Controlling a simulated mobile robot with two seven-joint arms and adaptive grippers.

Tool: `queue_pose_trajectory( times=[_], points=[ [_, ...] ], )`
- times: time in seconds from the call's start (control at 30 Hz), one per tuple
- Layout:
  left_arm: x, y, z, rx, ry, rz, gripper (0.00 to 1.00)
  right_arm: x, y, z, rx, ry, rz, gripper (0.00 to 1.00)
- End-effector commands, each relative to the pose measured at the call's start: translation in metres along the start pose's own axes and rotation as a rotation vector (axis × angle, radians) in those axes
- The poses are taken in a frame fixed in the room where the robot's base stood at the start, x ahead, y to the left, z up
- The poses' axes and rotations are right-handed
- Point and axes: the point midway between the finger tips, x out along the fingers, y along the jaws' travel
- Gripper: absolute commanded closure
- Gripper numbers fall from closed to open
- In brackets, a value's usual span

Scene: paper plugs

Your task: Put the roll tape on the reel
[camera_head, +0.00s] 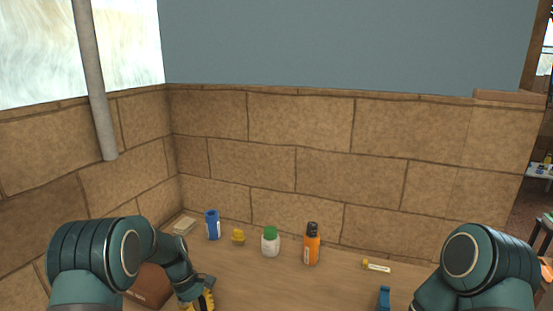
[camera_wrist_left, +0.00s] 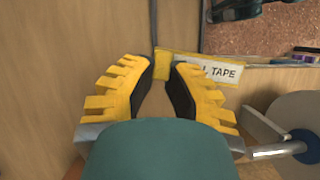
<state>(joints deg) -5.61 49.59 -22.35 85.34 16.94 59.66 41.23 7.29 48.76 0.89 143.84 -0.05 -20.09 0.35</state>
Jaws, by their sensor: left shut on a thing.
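My left gripper (camera_head: 207,296) is low over the table's front left, partly cut off by the picture's lower edge. In the left wrist view its yellow fingers (camera_wrist_left: 163,82) are closed on the yellow end of a flat piece, the roll tape (camera_wrist_left: 220,70). Its white label, partly hidden by a finger, reads "L TAPE". A grey round part with a metal rod, which looks like the reel (camera_wrist_left: 300,112), is at the right of that view, apart from the fingers. My right arm shows in the head view, but its gripper is out of sight.
A blue container (camera_head: 213,225), a small yellow thing (camera_head: 238,237), a green-capped white jar (camera_head: 270,242) and an orange bottle (camera_head: 312,245) stand along the wall. A yellow labelled piece (camera_head: 376,266) lies to their right. A brown box (camera_head: 150,284) is beside my left arm. The middle of the table is clear.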

Motion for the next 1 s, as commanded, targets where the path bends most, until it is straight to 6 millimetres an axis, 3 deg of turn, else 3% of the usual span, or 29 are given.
queue_pose_trajectory(
  times=[0.2,0.4,0.6,1.0],
  points=[
    [0.018,-0.055,0.046,0.507,-0.001,-0.212,0.99,0.000,0.000,0.000,0.000,0.000,0.000,1.00],
    [0.027,-0.093,0.073,0.845,0.002,-0.351,0.99,0.000,0.000,0.000,0.000,0.000,0.000,1.00],
    [0.030,-0.107,0.083,0.969,0.003,-0.403,0.99,0.000,0.000,0.000,0.000,0.000,0.000,1.00],
    [0.017,-0.107,0.087,0.975,0.003,-0.403,0.99,-0.013,-0.004,-0.003,0.001,0.004,-0.001,1.00]
  ],
)
